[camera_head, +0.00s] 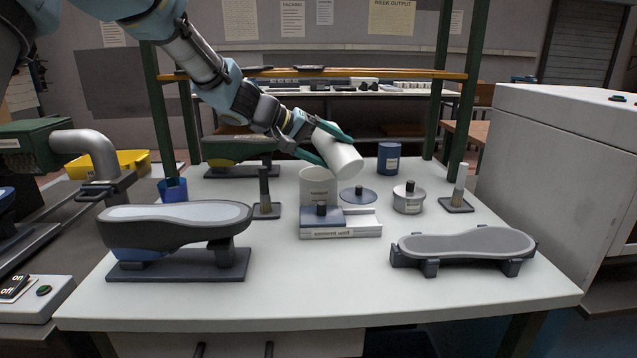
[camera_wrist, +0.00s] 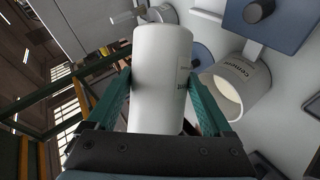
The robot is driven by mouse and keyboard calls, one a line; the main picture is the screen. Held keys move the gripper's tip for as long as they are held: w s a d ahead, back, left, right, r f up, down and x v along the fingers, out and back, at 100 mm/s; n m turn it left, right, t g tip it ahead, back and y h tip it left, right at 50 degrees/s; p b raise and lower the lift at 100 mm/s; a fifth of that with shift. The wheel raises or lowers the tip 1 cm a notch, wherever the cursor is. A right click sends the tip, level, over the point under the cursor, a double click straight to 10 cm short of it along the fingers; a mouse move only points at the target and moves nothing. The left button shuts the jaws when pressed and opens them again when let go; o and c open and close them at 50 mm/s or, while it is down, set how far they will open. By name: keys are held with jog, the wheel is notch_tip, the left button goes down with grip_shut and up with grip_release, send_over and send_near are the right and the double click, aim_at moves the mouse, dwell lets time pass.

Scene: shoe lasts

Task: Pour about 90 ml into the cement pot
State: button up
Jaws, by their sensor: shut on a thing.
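My gripper (camera_head: 322,146) is shut on a white cylindrical container (camera_head: 341,160), held tilted above the table with its lower end toward the right. In the wrist view the container (camera_wrist: 160,75) sits between both green fingers, with part of a label at its right edge; its mouth and contents are hidden. The cement pot (camera_head: 314,188), white and labelled, stands upright on the table just below and left of the container's lower end. In the wrist view the open cement pot (camera_wrist: 249,88) is right of the container, with a pale content inside. No stream is visible.
A blue lid (camera_head: 358,195), a lidded tin (camera_head: 408,203) and a blue cup (camera_head: 389,160) stand right of the pot. A block with a sign (camera_head: 340,232) is in front. Brushes (camera_head: 265,208) (camera_head: 457,203) stand either side.

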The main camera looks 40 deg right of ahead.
aim_at(337, 170)
jog(key=shift+r+m+t+b, duration=0.1)
jog(key=shift+m+t+b, duration=0.2)
jog(key=shift+b, duration=0.55)
jog(key=shift+b, duration=0.35)
